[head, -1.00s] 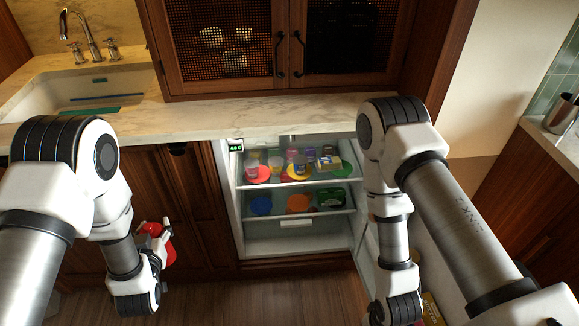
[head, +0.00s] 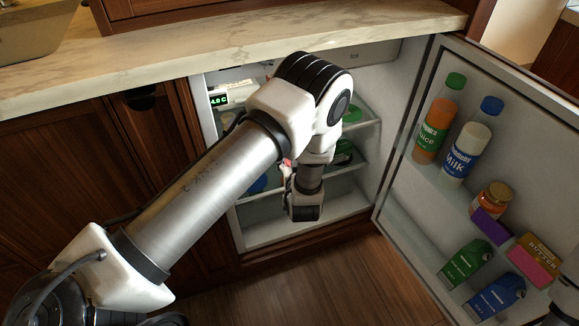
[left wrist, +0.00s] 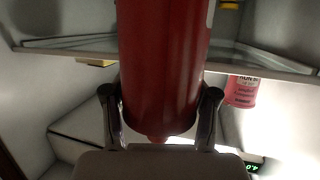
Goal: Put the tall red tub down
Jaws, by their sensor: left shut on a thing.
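The tall red tub (left wrist: 165,65) fills the middle of the left wrist view, between the two fingers of my left gripper (left wrist: 160,95). The fingers are shut on it from both sides. In the head view my left arm reaches into the open fridge (head: 262,238). I cannot tell whether the tub touches a shelf.
The open fridge door (head: 395,190) stands at the right, holding a juice bottle (head: 433,125), a milk bottle (head: 466,150), a jar (head: 491,198) and several cartons. A red labelled container (left wrist: 241,91) is near the tub in the left wrist view. My arm covers much of the shelves.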

